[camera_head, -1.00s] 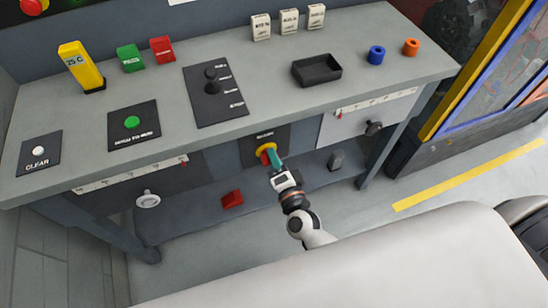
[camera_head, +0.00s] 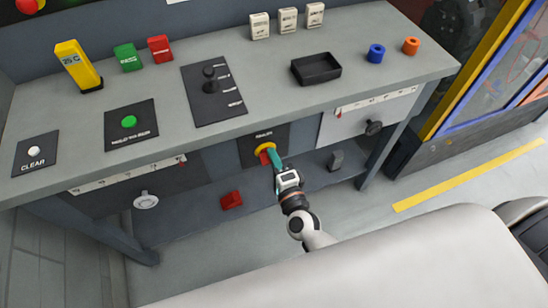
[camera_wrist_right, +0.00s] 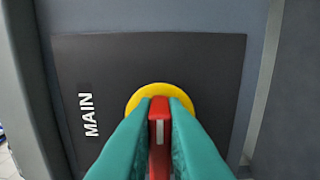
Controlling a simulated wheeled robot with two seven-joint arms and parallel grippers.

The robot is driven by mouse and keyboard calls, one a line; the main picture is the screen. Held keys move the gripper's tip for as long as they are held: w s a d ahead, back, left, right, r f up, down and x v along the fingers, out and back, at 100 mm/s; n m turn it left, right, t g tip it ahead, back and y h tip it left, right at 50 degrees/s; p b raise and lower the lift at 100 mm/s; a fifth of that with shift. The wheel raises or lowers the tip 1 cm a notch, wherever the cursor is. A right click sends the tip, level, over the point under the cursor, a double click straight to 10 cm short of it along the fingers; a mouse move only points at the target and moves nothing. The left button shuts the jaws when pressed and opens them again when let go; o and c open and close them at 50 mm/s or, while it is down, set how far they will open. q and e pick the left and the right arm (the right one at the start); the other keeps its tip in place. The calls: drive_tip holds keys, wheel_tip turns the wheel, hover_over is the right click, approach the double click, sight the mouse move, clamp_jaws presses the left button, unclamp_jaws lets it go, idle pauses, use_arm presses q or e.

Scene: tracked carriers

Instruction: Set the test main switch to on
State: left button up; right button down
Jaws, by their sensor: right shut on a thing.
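The main switch is a yellow disc (camera_head: 263,147) with a red handle (camera_head: 264,157), set on a dark plate (camera_head: 248,152) under the bench's front edge. In the right wrist view, the yellow disc (camera_wrist_right: 148,95) lies behind the red handle (camera_wrist_right: 159,125), and the plate carries the word MAIN (camera_wrist_right: 88,115). My right gripper (camera_head: 272,154) has its teal fingers on both sides of the red handle and is shut on it. The fingers hide part of the disc and any marks on the right of it. My left gripper is not in view.
On the bench top are a black tray (camera_head: 298,72), a dark lever panel (camera_head: 228,112) and a green button (camera_head: 129,122). A red block (camera_head: 231,200) lies on the lower shelf.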

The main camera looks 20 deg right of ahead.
drive_tip(key=c, duration=1.5)
unclamp_jaws()
drive_tip(key=shift+s, duration=0.15)
drive_tip(key=s, duration=1.1)
drive_tip(key=shift+s+d+p, duration=0.2)
drive_tip(key=shift+s+p, duration=0.15)
drive_tip(key=shift+s, duration=0.05)
